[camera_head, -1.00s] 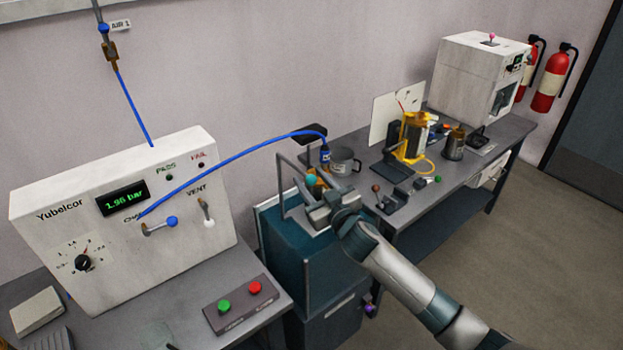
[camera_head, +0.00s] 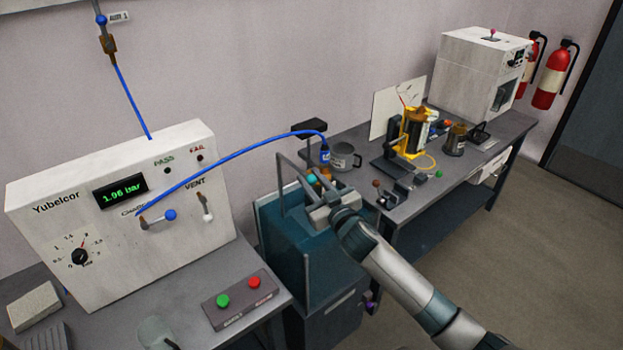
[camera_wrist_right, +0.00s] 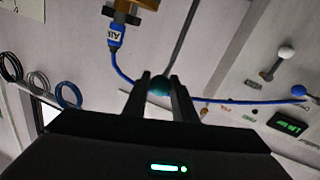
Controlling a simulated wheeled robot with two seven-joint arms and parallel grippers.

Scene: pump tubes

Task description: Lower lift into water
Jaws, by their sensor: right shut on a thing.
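The lift shows as a thin grey metal frame (camera_head: 281,185) with a small teal ball (camera_head: 311,180) beside it, above the dark teal water tank (camera_head: 283,235). My right gripper (camera_head: 318,200) is shut on the teal ball, which also shows between the fingers in the right wrist view (camera_wrist_right: 159,86). A blue hose (camera_head: 245,160) runs from the test panel to a blue fitting (camera_head: 324,156) over the tank. A brass-coloured part shows above that fitting in the wrist view (camera_wrist_right: 135,14). The water surface and the load are mostly hidden behind my gripper. My left gripper is not in view.
The white test panel (camera_head: 60,235) stands at left, with a green and red button box (camera_head: 238,298) in front. A grey mug (camera_head: 343,158) and a yellow-framed fixture (camera_head: 414,135) are on the bench (camera_head: 415,205) to the right. Floor is open at lower right.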

